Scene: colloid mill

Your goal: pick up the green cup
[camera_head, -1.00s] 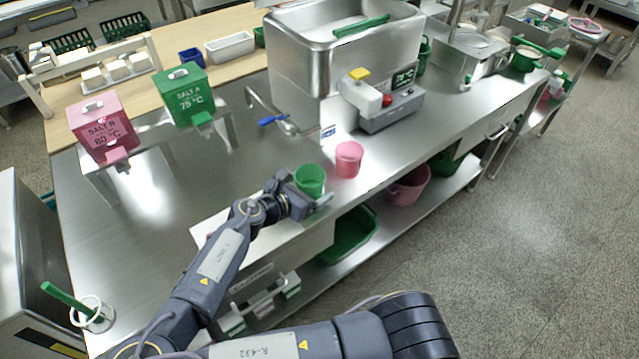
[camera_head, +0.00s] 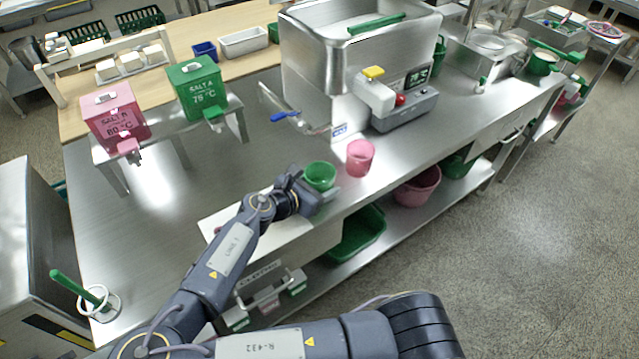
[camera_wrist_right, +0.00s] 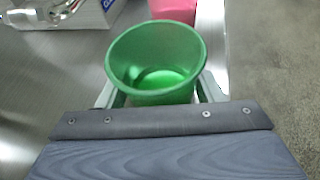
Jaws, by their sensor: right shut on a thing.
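The green cup (camera_head: 320,175) is upright, with its open top facing up, near the front edge of the steel table. My right gripper (camera_head: 315,190) is shut on it, reaching in from the left. In the right wrist view the green cup (camera_wrist_right: 155,65) sits between the two fingers of my right gripper (camera_wrist_right: 158,92), one on each side, and its inside looks empty. The fingers partly hide behind the cup. I cannot tell whether the cup's base touches the table. My left gripper is not in view.
A pink cup (camera_head: 360,157) stands just right of the green cup. Behind are the steel mill tank (camera_head: 325,70) and its control box (camera_head: 405,108). A pink salt box (camera_head: 113,115) and a green salt box (camera_head: 195,85) stand on a rack. Bare tabletop lies to the left.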

